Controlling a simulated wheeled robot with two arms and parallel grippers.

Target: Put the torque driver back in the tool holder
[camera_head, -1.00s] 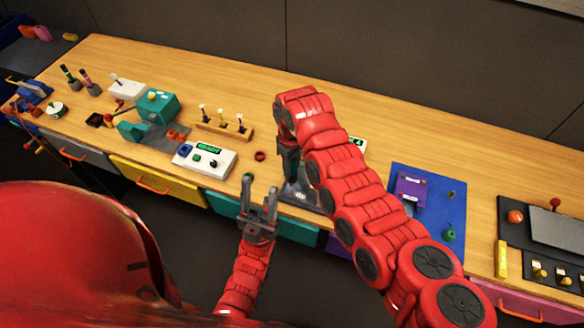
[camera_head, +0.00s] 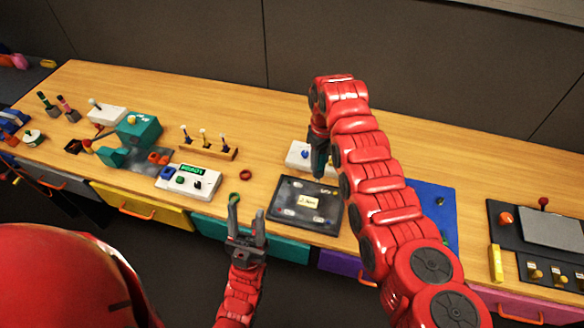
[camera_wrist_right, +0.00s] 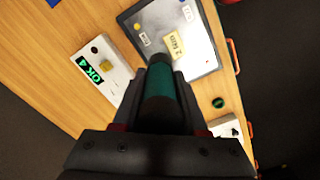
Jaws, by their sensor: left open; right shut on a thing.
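The torque driver (camera_wrist_right: 160,86), with a teal handle and dark end, is in my right gripper (camera_wrist_right: 158,104), which is shut on it in the right wrist view. In the head view the driver (camera_head: 319,158) hangs below my right wrist, above the back edge of the dark panel; its lower end is hard to make out. My left gripper (camera_head: 248,214) is open and empty at the front edge of the bench. A wooden rack (camera_head: 210,152) with three upright pieces stands left of the driver; I cannot tell whether it is the tool holder.
The dark panel (camera_head: 283,228) lies below the driver. A white control box (camera_head: 203,186), a teal fixture (camera_head: 139,128) and a blue mat (camera_head: 430,192) stand around. The bench behind is clear.

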